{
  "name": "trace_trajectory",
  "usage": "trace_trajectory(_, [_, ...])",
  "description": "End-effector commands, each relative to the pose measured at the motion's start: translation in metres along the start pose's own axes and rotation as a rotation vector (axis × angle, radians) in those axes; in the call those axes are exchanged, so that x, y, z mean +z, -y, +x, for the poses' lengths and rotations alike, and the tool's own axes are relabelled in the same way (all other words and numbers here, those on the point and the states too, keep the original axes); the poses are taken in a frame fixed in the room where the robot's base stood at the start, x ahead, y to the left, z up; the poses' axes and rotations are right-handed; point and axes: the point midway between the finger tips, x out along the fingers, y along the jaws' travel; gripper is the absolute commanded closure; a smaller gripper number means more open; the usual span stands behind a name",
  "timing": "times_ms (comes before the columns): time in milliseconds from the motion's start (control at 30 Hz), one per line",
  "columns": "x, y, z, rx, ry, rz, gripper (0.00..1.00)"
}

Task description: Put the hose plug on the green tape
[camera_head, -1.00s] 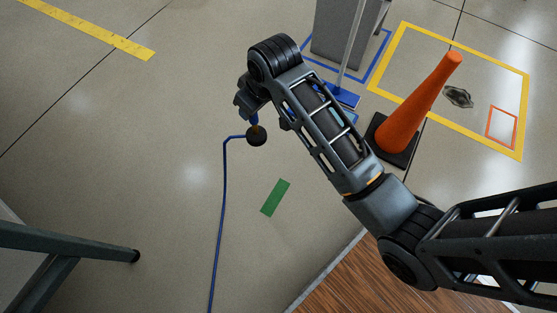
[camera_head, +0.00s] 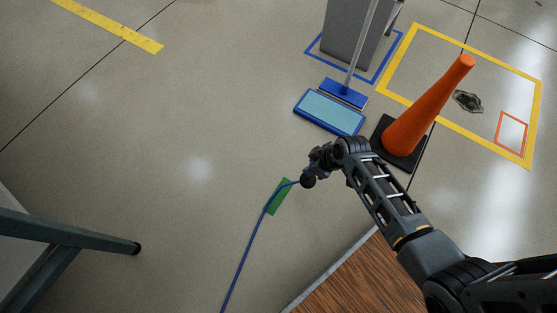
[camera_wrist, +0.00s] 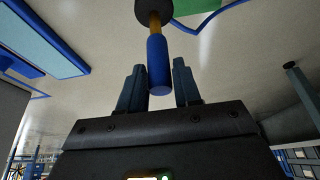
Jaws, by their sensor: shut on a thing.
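The hose plug shows in the wrist view as a blue cylinder (camera_wrist: 158,65) with a brass-coloured neck and a dark round end. My gripper (camera_wrist: 160,85) is shut on its blue part. In the head view the plug's dark round end (camera_head: 308,181) hangs below my gripper (camera_head: 316,165), just right of the green tape (camera_head: 277,202). The blue hose runs from the plug across the tape and down to the bottom edge. The green tape also shows at the top of the wrist view (camera_wrist: 196,7), beyond the plug. The plug's height above the floor is unclear.
An orange cone (camera_head: 432,107) on a black base stands right of my gripper. A blue mop (camera_head: 331,111) lies behind it. A yellow taped square (camera_head: 455,42) is at the upper right. A dark metal leg (camera_head: 70,232) is at left. Floor left of the tape is clear.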

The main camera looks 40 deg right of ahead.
Motion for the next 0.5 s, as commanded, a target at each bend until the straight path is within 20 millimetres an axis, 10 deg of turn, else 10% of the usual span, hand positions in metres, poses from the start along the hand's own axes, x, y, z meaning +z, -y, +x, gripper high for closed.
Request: trace_trajectory(500, [-0.038,0.065,0.078,-0.001,-0.002,-0.004,1.0])
